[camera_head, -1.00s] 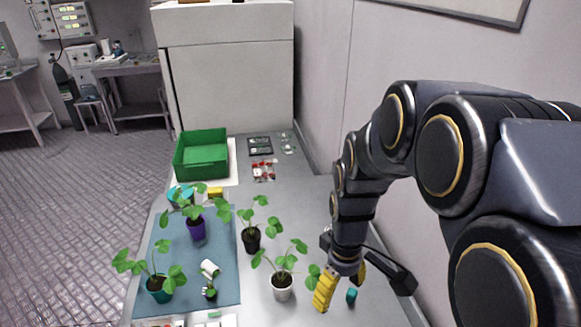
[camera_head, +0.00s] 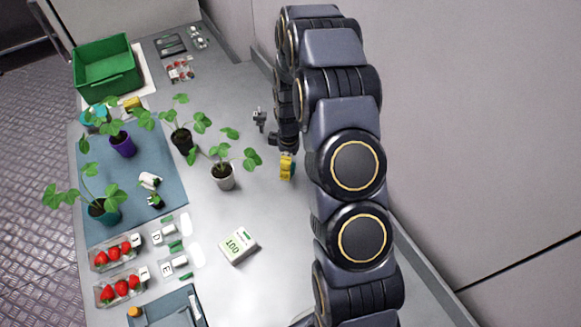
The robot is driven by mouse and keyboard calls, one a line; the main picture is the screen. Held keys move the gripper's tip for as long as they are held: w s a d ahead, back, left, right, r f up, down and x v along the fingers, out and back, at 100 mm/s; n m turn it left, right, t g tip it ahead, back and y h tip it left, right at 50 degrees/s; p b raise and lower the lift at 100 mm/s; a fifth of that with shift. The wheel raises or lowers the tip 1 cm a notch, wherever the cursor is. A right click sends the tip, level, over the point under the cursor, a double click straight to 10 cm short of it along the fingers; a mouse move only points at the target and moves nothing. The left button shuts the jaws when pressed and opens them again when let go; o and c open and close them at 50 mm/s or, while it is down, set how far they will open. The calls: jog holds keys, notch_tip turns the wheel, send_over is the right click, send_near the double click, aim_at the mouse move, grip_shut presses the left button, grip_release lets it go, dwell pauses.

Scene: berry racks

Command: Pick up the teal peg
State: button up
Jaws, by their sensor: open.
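I do not see the teal peg in the current view; my arm covers much of the right side of the bench, so it may be hidden there. One yellow finger shows clearly; the other is hidden by the arm. I see nothing held in it.
A green crate (camera_head: 107,72) is at the back left. A small box (camera_head: 238,246) and strawberry trays (camera_head: 115,252) lie in front. A wall runs along the right.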

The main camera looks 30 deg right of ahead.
jog(key=f, duration=0.4)
jog(key=shift+d+f, duration=0.3)
jog(key=shift+f, duration=0.05)
jog(key=shift+c, duration=0.4)
jog(key=shift+w, duration=0.1)
jog(key=c, duration=0.8)
jog(key=shift+r, duration=0.1)
